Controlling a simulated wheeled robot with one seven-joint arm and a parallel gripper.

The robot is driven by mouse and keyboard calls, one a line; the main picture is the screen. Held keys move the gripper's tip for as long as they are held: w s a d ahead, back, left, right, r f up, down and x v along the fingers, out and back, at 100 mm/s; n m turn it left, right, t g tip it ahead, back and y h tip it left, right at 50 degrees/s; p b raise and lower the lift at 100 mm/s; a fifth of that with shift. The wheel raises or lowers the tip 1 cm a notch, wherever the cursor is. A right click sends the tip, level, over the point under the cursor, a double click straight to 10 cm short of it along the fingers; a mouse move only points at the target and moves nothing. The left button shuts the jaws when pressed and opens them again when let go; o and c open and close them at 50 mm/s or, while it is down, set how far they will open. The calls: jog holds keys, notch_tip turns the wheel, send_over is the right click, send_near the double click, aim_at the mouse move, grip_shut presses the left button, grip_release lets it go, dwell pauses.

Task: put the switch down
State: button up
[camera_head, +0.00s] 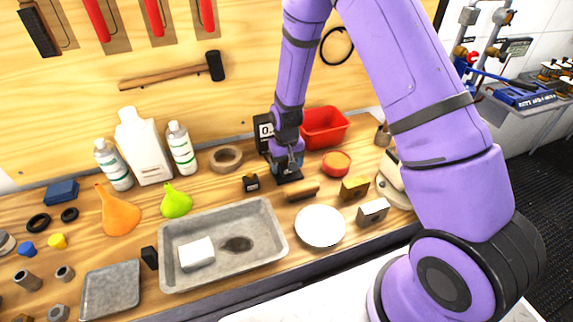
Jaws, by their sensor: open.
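My gripper (288,166) points down over the workbench, at the back middle. It is open, and its fingers are small and partly lost against what is behind and below them. A dark flat base (289,179) lies right under the fingertips. I cannot tell whether the fingers touch anything there. A small black block with a pale face (251,183) stands on the wood just left of the gripper. No thing is clearly recognisable as the switch; it may be this block or something hidden at the fingertips.
A black display unit (264,130) stands behind the gripper. A red bin (325,128) and red round tub (336,163) are to its right. A grey tray (170,270), white plate (320,226), brass block (354,188) and tape roll (226,158) lie around. Bare wood is limited.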

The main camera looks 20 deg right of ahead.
notch_tip(320, 180, up, 12)
jog(key=shift+f, duration=0.1)
jog(key=s+d+r+t, duration=0.15)
jog(key=s+r, duration=0.35)
jog(key=r, duration=0.6)
jog(key=s+d+r+t, duration=0.1)
jog(key=s+d+r, duration=0.1)
jog(key=s+r, duration=0.6)
jog(key=s+d+r+t, duration=0.1)
jog(key=s+r, duration=0.4)
jog(key=s, duration=0.3)
jog(key=s+d+r+t, duration=0.1)
jog(key=s+d+r, duration=0.1)
jog(key=s+r, duration=0.4)
jog(key=s, duration=0.3)
jog(key=shift+d+t, duration=0.2)
jog(key=shift+t, duration=0.15)
